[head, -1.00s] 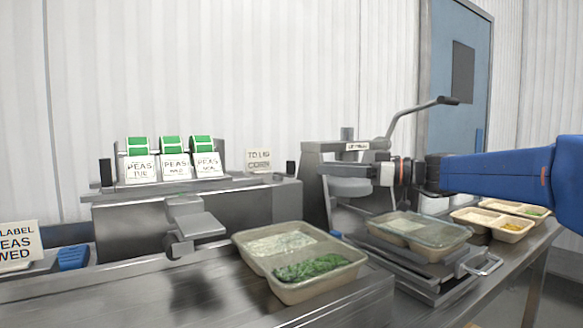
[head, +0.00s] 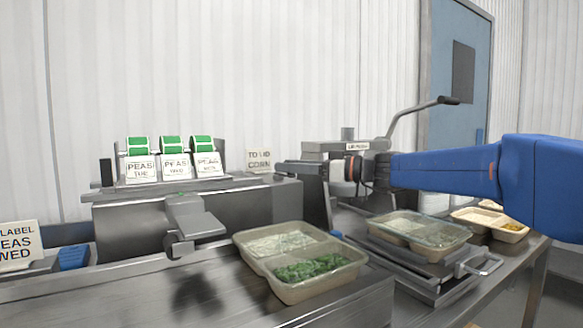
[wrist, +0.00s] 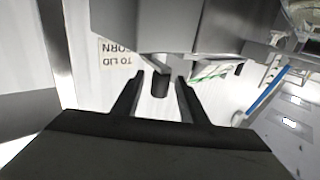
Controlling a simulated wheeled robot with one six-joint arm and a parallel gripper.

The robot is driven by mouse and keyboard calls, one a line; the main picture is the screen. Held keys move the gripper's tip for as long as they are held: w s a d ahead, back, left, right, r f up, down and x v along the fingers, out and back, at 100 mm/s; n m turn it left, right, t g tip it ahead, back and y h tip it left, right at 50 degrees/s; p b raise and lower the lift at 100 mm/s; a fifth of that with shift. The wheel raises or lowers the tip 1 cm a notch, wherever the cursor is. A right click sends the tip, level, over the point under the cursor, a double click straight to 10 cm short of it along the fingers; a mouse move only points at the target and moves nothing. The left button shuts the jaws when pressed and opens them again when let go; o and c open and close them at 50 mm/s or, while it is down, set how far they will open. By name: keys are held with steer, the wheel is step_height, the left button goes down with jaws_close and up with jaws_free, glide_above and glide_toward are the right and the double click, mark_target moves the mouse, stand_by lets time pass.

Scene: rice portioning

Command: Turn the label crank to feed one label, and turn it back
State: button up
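The label dispenser (head: 225,210) is a grey metal box at the left, with three green-and-white label rolls on top reading PEAS. The crank's black knob shows in the wrist view (wrist: 160,84), between the two fingertips with a gap on each side. My gripper (head: 284,168) reaches left to the dispenser's right end; in the wrist view (wrist: 158,92) its fingers are open. In the head view the gripper hides the knob. A grey flap (head: 196,226) juts from the dispenser's front with no label clearly on it.
A tray with rice and greens (head: 318,290) stands on the counter in front. A lidded tray (head: 424,238) sits at the press (head: 345,147), behind which a lever rises. A TO LID CORN sign (head: 259,160) stands just behind my gripper. A PEAS WED sign (head: 18,247) is far left.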

steer(key=shift+c, duration=0.4)
jaws_close()
steer(key=shift+w+d+n+g, duration=0.2)
steer(key=shift+n+g, duration=0.15)
steer(key=shift+g, duration=0.2)
steer(key=shift+w+d+n+g, duration=0.1)
steer(key=shift+w+n+g, duration=0.1)
steer(key=shift+n+g, duration=0.25)
steer(key=shift+w+d+n+g+y, duration=0.1)
steer(key=shift+w+n+g+y, duration=0.1)
steer(key=shift+n+g, duration=0.5)
steer(key=shift+w+d+n+g+y, duration=0.15)
steer(key=shift+n+g, duration=0.15)
steer(key=shift+g, duration=0.75)
steer(key=shift+w+d+n+g+y, duration=0.1)
steer(key=shift+w+n+g, duration=0.1)
steer(key=shift+n+g, duration=0.5)
steer(key=shift+g, duration=0.25)
steer(key=shift+o, duration=0.4)
jaws_free()
steer(key=shift+s+m, duration=0.1)
steer(key=shift+m, duration=0.2)
